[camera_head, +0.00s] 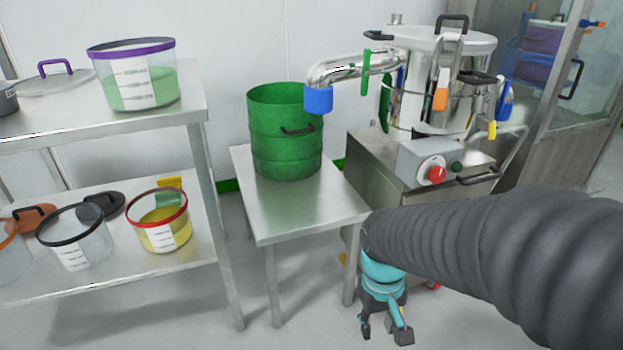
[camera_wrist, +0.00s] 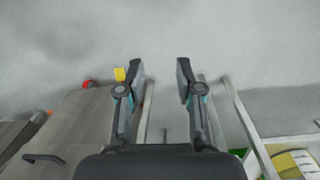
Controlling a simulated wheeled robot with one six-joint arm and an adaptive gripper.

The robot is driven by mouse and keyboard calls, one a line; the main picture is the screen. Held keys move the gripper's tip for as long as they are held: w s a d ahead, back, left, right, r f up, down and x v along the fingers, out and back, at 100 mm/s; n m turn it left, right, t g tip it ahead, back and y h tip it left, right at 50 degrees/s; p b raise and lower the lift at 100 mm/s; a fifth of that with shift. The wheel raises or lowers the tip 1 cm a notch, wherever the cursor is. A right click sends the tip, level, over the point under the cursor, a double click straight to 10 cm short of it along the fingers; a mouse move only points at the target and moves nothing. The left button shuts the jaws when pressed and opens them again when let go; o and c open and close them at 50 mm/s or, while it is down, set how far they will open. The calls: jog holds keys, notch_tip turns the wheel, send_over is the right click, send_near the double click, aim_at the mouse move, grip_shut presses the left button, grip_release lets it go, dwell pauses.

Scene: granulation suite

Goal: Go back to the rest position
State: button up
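My gripper (camera_head: 386,332) hangs low in the head view, fingers pointing down, in front of the machine's base and to the right of the small steel table (camera_head: 300,215). My dark sleeved arm crosses the lower right. In the wrist view my gripper (camera_wrist: 160,75) has its two fingers apart. Nothing is between them, and bare grey floor (camera_wrist: 165,30) lies beyond the tips.
A green drum (camera_head: 285,145) stands on the small table. A steel machine (camera_head: 420,75) with a red button (camera_head: 437,174) is behind my arm. A shelf rack (camera_head: 160,119) at left holds a purple-rimmed container (camera_head: 135,85) and red-rimmed container (camera_head: 160,232).

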jog(key=s+d+r+m+t+p, duration=0.1)
jog(key=s+r+t, duration=0.1)
jog(key=r, duration=0.5)
jog(key=s+d+r+m+t+p, duration=0.1)
jog(key=s+d+r+t, duration=0.1)
jog(key=r, duration=0.6)
jog(key=shift+s+d+r+t+y, duration=0.25)
jog(key=shift+s+t, duration=0.25)
jog(key=shift+t, duration=0.5)
jog(key=shift+f, duration=0.1)
